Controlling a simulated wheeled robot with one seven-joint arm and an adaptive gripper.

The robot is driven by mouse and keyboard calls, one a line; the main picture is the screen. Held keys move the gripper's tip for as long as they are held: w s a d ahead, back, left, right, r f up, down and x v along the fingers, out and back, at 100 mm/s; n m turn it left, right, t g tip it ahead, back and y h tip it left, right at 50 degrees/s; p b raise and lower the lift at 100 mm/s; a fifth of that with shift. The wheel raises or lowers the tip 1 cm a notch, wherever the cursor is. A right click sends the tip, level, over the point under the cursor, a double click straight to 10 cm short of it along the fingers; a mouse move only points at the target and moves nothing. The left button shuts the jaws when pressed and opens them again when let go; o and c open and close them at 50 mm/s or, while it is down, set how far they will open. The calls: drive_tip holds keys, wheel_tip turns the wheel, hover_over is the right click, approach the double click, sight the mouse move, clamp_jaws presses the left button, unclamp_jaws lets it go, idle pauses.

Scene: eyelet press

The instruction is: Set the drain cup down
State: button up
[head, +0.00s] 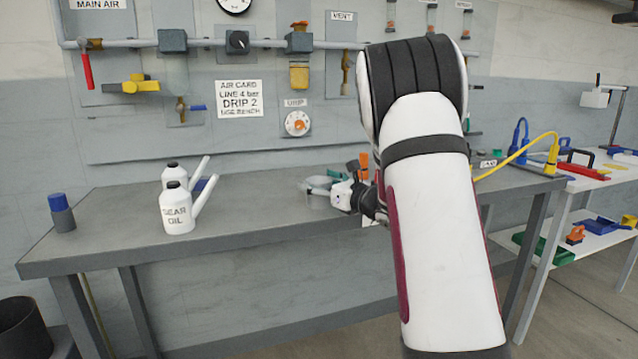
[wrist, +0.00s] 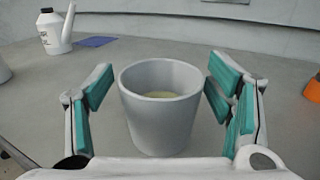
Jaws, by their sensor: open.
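The drain cup (wrist: 158,125) is a pale grey, tapered cup with some yellowish liquid in it. In the wrist view it stands upright on the grey bench top, between the two teal-padded fingers of my gripper (wrist: 163,84). The fingers are open, one on each side of the cup, with a small gap on both sides.
Two white oil cans (head: 176,210) stand left on the workbench (head: 110,240), with a blue-capped grey bottle (head: 62,214) near its left end. One can also shows in the wrist view (wrist: 54,35). An orange object (wrist: 314,90) is at the right. Bench around the cup looks clear.

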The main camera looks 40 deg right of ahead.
drive_tip(key=s+d, duration=0.1)
drive_tip(key=s, duration=1.1)
drive_tip(key=s+a+r+n+g+y, duration=0.15)
drive_tip(key=a+n+y, duration=0.3)
drive_tip(key=a, duration=0.55)
drive_tip(key=s+a+r+n+g+y, duration=0.1)
drive_tip(key=a+r+n+g+y, duration=0.3)
drive_tip(key=a, duration=0.5)
drive_tip(key=s+a+f+n+g+y, duration=0.1)
drive_tip(key=s+a+n+g, duration=0.7)
drive_tip(key=s+a+n, duration=0.55)
drive_tip(key=s+a+f+n+g+h, duration=0.3)
drive_tip(key=s+a, duration=0.1)
drive_tip(key=s, duration=0.5)
drive_tip(key=s+d+f+n+h, duration=0.4)
drive_tip(key=s+d+n+h, duration=0.4)
drive_tip(key=s, duration=0.3)
drive_tip(key=shift+d+f+n+h+p, duration=0.2)
drive_tip(key=shift+d+n+h+p, duration=0.2)
drive_tip(key=shift+n, duration=0.3)
drive_tip(key=shift+s+g, duration=0.1)
drive_tip(key=shift+g, duration=0.15)
